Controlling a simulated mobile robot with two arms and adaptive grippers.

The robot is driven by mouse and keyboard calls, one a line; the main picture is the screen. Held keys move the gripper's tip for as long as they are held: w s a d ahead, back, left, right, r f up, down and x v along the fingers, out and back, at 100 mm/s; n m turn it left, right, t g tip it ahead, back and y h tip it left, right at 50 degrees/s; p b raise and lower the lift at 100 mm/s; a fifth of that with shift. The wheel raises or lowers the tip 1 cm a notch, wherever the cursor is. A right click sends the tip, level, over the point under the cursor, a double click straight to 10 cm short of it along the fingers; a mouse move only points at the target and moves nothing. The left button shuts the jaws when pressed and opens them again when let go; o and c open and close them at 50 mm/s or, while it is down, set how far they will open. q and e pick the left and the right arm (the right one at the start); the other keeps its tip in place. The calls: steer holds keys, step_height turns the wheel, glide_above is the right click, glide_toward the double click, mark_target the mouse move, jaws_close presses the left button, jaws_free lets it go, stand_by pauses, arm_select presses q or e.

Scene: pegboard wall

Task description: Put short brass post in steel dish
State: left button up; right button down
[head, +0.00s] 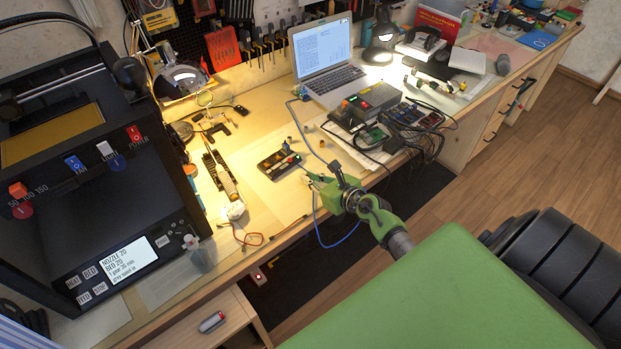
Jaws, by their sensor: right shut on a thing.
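My right gripper (312,180), green with dark fingers, is over the front edge of the workbench. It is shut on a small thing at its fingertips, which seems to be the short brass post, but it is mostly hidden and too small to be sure. A round, dark metallic dish (182,131), possibly the steel dish, sits at the back left of the bench, well away from the gripper. I cannot make out its inside. My left gripper is not in view.
A black printer (95,180) fills the left.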

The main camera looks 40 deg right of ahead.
steer(key=shift+f, duration=0.25)
steer(key=c, duration=2.1)
jaws_free()
steer(key=shift+r, duration=0.1)
